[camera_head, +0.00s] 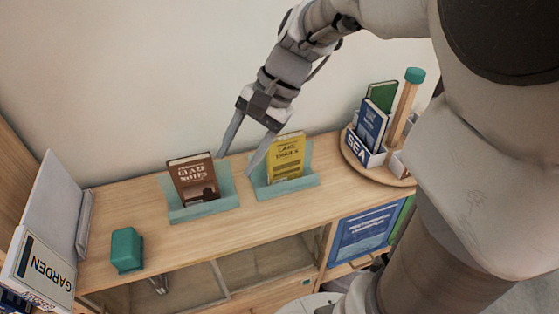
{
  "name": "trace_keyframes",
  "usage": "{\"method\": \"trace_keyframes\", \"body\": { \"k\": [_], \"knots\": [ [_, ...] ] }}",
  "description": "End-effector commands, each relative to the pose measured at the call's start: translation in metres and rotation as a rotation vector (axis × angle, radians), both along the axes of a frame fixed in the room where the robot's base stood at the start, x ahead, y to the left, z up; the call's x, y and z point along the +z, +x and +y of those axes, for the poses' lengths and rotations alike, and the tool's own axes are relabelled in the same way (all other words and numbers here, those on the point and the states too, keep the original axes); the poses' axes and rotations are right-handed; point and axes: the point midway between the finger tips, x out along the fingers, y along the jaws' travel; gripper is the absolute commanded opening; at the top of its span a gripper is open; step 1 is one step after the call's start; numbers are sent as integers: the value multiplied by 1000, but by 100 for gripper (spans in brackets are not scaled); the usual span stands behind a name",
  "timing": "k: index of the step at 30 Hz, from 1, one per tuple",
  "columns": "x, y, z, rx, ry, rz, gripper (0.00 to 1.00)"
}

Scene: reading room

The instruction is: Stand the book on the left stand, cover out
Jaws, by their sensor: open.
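Two pale green stands are side by side on the wooden shelf top. The left stand (205,214) bears a brown book (192,178) titled "Glaze Notes", leaning back with its cover facing out. The right stand (289,188) bears a yellow book (286,158) titled "Lake Trails", also cover out. My gripper (234,161) is open and empty, its two fingers pointing down above the gap between the stands. One finger tip is near the brown book's upper right side, the other near the yellow book's left side. I cannot tell whether either touches.
A round wooden carousel (352,162) at the right holds books, a "SEA" label and a teal-topped post (414,76). A teal block (126,250) is at the front left. Bare shelf top lies between block and left stand.

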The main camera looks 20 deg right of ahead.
Motion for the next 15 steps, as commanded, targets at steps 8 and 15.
{"method": "trace_keyframes", "body": {
  "k": [8,15],
  "knots": [
    [16,-54,-15,274,-280,-284,57],
    [25,-86,-36,489,-528,-504,57]
  ]
}}
